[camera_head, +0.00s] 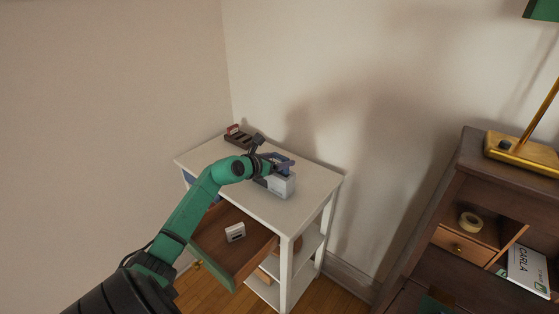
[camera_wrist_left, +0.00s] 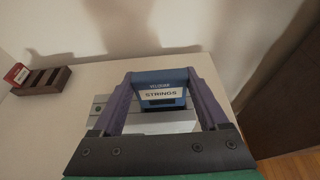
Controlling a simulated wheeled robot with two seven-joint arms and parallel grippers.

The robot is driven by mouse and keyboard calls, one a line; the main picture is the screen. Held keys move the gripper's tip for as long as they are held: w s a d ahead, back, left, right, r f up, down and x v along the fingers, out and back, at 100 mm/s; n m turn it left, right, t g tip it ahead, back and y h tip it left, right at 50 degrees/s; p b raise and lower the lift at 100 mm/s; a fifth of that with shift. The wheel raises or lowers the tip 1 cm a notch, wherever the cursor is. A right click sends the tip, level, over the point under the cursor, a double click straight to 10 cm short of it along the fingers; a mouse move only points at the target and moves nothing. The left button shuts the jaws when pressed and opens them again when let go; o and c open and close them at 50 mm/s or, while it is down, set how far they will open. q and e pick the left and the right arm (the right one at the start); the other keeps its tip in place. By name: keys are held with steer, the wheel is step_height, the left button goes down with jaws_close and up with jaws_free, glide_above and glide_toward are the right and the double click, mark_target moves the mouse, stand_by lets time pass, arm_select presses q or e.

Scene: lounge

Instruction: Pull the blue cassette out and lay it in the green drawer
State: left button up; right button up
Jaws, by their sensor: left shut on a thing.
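My left gripper (camera_head: 284,164) is over the white table, at a light grey box-shaped device (camera_head: 282,184). In the left wrist view its two fingers (camera_wrist_left: 163,92) are shut on the blue cassette (camera_wrist_left: 160,79), which has a white label reading "STRINGS". The grey device (camera_wrist_left: 155,127) shows behind and below the cassette; I cannot tell whether the cassette's lower end is still inside it. The pulled-out drawer (camera_head: 253,262) below the tabletop has a dark greenish side and a brown bottom. A white cassette (camera_head: 235,232) lies in it. My right gripper is not in view.
A dark slotted rack (camera_head: 238,138) with a red cassette (camera_head: 232,128) stands at the table's (camera_head: 312,184) back left corner. A dark wooden cabinet (camera_head: 455,180) with a brass lamp (camera_head: 522,151) and a tape roll (camera_head: 470,222) is at right. The drawer has free floor around the white cassette.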

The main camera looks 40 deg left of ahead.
mark_target(279, 157)
arm_select(q)
steer(key=shift+r, duration=0.4)
step_height(279, 157, up, 4)
steer(key=p, duration=0.4)
steer(key=shift+f, duration=0.1)
stand_by(0.4)
steer(key=shift+f, duration=0.1)
